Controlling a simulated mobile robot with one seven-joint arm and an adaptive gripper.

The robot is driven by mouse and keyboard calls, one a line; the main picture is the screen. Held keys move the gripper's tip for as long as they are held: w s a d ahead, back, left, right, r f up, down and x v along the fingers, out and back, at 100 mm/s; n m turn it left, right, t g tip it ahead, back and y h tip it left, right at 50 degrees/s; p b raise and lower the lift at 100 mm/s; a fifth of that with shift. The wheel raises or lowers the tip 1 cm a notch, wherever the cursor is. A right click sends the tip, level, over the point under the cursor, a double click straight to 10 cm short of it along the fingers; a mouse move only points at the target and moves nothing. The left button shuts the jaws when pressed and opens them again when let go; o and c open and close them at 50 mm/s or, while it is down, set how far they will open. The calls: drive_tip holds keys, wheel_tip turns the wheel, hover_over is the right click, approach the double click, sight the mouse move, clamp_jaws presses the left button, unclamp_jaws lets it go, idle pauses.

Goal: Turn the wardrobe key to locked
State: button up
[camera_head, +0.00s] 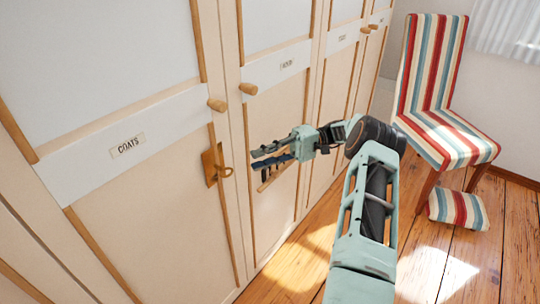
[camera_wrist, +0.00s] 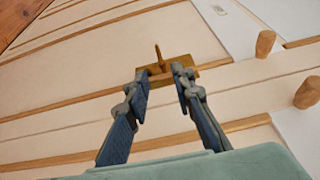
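The wardrobe key (camera_head: 227,171) is a small brass-coloured key standing out from a brass plate (camera_head: 211,164) on the door labelled COATS. In the wrist view the key (camera_wrist: 158,56) shows edge-on, just beyond my fingertips and in line with the gap between them. The plate (camera_wrist: 188,73) lies behind it. My gripper (camera_head: 256,161) is open and empty, to the right of the key and apart from it in the head view. The open fingers also show in the wrist view (camera_wrist: 160,77). The fingers cover part of the plate there.
Wooden knobs (camera_head: 217,105) (camera_head: 248,88) stick out from the wardrobe doors (camera_head: 130,215) above the key. A striped chair (camera_head: 432,75) stands at the right, with a striped cushion (camera_head: 458,210) on the floor (camera_head: 290,270). The floor in front of the doors is clear.

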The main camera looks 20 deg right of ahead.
drive_tip(key=shift+w+d, duration=0.2)
drive_tip(key=shift+d, duration=1.25)
